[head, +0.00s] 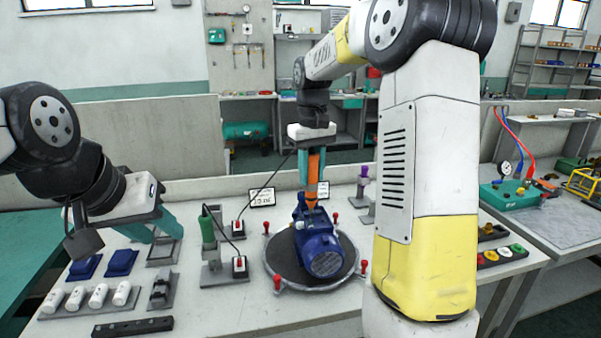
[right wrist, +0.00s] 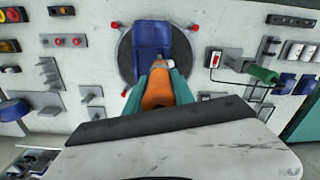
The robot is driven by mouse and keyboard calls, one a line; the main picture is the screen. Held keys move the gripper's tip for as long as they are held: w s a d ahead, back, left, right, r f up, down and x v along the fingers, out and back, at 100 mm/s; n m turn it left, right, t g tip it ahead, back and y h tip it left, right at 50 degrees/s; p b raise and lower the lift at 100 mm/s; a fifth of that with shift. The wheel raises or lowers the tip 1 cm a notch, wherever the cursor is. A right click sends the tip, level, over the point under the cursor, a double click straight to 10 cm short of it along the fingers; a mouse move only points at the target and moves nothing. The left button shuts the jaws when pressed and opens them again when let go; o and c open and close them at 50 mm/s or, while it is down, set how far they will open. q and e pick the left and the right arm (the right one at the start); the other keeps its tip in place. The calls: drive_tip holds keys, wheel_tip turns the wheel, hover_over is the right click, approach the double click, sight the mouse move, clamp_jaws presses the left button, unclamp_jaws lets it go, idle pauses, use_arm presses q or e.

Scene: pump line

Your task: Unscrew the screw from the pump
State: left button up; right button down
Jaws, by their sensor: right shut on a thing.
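The blue pump (head: 322,255) sits on a round dark turntable (head: 283,268) in the middle of the bench. It also shows in the right wrist view (right wrist: 151,40). My right gripper (head: 313,172) hangs above the pump, shut on an orange tool that looks like an electric screwdriver (head: 313,188). The tool points down, its lower end at the pump's top. In the right wrist view the teal fingers hold the orange body (right wrist: 158,92) from both sides. I cannot make out the screw. My left gripper (head: 155,231) is open and empty above the bench's left side.
Red-topped posts (head: 277,282) ring the turntable. A stand with a green-handled tool (head: 208,235) is left of it, beside a red-button box (head: 239,264). White bottles (head: 98,296) and blue blocks (head: 122,262) lie at the left. Coloured caps (head: 503,252) sit at the right.

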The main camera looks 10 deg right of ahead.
sight(312, 153)
drive_tip(key=shift+f, duration=0.55)
idle(1.0)
drive_tip(key=shift+r, duration=0.45)
idle(3.9)
drive_tip(key=shift+r, duration=2.9)
